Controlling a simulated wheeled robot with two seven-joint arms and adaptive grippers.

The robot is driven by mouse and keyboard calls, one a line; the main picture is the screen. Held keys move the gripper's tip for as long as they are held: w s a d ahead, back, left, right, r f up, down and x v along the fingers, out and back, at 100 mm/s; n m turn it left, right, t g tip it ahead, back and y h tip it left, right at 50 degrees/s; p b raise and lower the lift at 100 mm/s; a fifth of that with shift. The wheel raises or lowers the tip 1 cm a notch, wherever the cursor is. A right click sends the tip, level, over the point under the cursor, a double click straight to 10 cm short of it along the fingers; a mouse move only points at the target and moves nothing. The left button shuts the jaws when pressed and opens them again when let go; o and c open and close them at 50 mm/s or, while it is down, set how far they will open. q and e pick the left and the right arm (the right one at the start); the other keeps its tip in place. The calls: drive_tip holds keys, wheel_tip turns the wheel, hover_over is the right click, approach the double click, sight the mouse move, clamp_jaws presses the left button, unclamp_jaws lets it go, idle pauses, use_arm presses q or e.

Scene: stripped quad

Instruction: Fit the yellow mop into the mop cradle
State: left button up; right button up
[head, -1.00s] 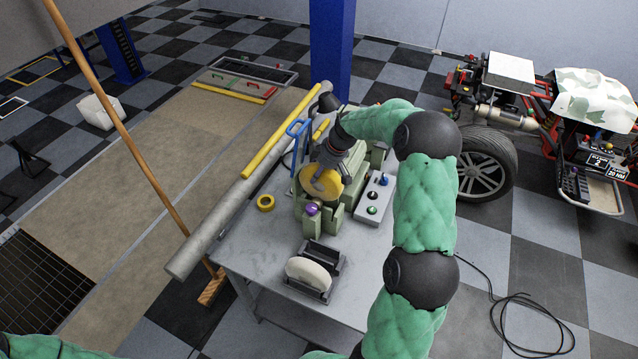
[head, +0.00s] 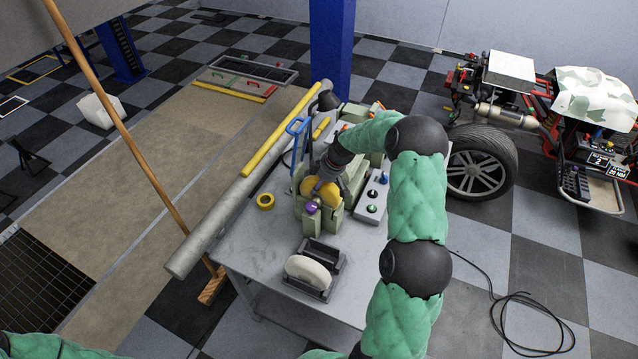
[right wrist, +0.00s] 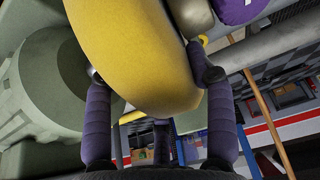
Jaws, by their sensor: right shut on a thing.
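The yellow mop (head: 314,194) is a thick yellow disc at the green machine (head: 334,216), behind a purple knob (head: 312,207). My right gripper (head: 319,182) reaches down onto it from above and is shut on it. In the right wrist view the yellow mop (right wrist: 135,50) lies between the two purple fingers (right wrist: 160,85), with the purple knob (right wrist: 235,10) close by. I cannot tell whether the mop is clear of its spindle. The dark mop cradle (head: 328,256) stands nearer on the table, with a white disc (head: 308,272) in its front part. My left gripper is out of view.
The grey table (head: 250,242) is bare around the cradle. A yellow tape roll (head: 265,201) lies left of the machine and a control box (head: 374,197) stands right of it. A grey pipe (head: 210,238) runs along the left edge, beside a leaning broom (head: 150,175).

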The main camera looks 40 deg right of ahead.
drive_tip(key=o, duration=1.3)
drive_tip(key=v, duration=1.2)
drive_tip(key=shift+r, duration=0.15)
drive_tip(key=shift+p, duration=0.3)
